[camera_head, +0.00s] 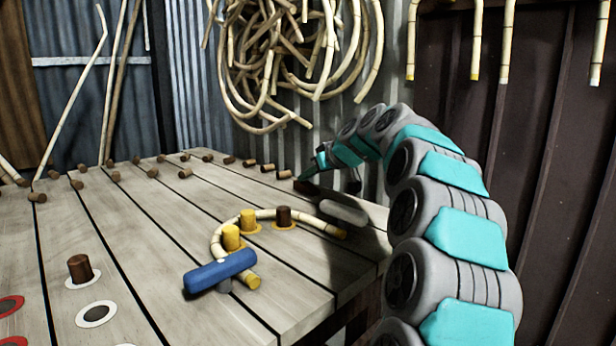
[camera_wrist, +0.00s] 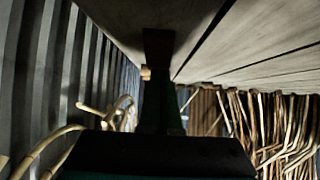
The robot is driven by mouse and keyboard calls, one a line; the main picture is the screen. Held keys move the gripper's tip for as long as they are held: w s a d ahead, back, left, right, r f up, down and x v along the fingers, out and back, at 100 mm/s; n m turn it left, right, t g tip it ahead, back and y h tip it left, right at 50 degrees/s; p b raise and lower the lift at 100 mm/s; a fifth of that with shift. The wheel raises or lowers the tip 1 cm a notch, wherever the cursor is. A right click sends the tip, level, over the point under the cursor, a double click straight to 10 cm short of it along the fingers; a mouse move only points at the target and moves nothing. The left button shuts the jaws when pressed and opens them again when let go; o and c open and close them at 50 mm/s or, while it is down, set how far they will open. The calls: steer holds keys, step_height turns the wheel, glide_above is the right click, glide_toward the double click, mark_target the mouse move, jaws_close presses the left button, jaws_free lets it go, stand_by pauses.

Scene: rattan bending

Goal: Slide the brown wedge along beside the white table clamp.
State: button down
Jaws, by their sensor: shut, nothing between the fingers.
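The brown wedge (camera_head: 306,187) is a small dark block on the far right part of the tabletop, close to the corrugated wall. The white table clamp (camera_head: 343,211) shows as a pale rounded bar at the table's right edge, nearer the camera than the wedge. My gripper (camera_head: 314,174) is shut and low at the wedge, its fingertips partly hidden. In the wrist view, the gripper (camera_wrist: 160,82) points at a dark reddish-brown block (camera_wrist: 158,45), seemingly the wedge. Whether they touch cannot be told.
A bent rattan cane (camera_head: 215,240) curves around yellow and brown pegs on the table. A blue clamp (camera_head: 220,271) stands at the front edge. Several short brown pegs (camera_head: 185,173) line the back. Rattan coils (camera_head: 290,60) hang on the wall. Planks between wedge and cane look clear.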

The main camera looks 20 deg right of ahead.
steer(key=shift+s+f, duration=0.1)
steer(key=shift+f, duration=0.25)
steer(key=shift+s+d, duration=0.1)
steer(key=shift+s, duration=0.2)
steer(key=s+d+b, duration=0.1)
steer(key=s+b, duration=0.1)
steer(key=s, duration=0.3)
steer(key=s+d+b, duration=0.2)
steer(key=s+b, duration=0.1)
steer(key=s, duration=0.3)
steer(key=s+d+b, duration=0.1)
steer(key=s+b, duration=0.2)
steer(key=s, duration=0.3)
steer(key=shift+d+f, duration=0.2)
steer(key=shift+d, duration=0.15)
steer(key=shift+s+d+r, duration=0.1)
steer(key=shift+s+d, duration=0.05)
steer(key=shift+s, duration=0.3)
steer(key=shift+r, duration=0.1)
steer(key=shift+w+r+p, duration=0.1)
steer(key=shift+r+p, duration=0.25)
steer(key=shift+r, duration=0.5)
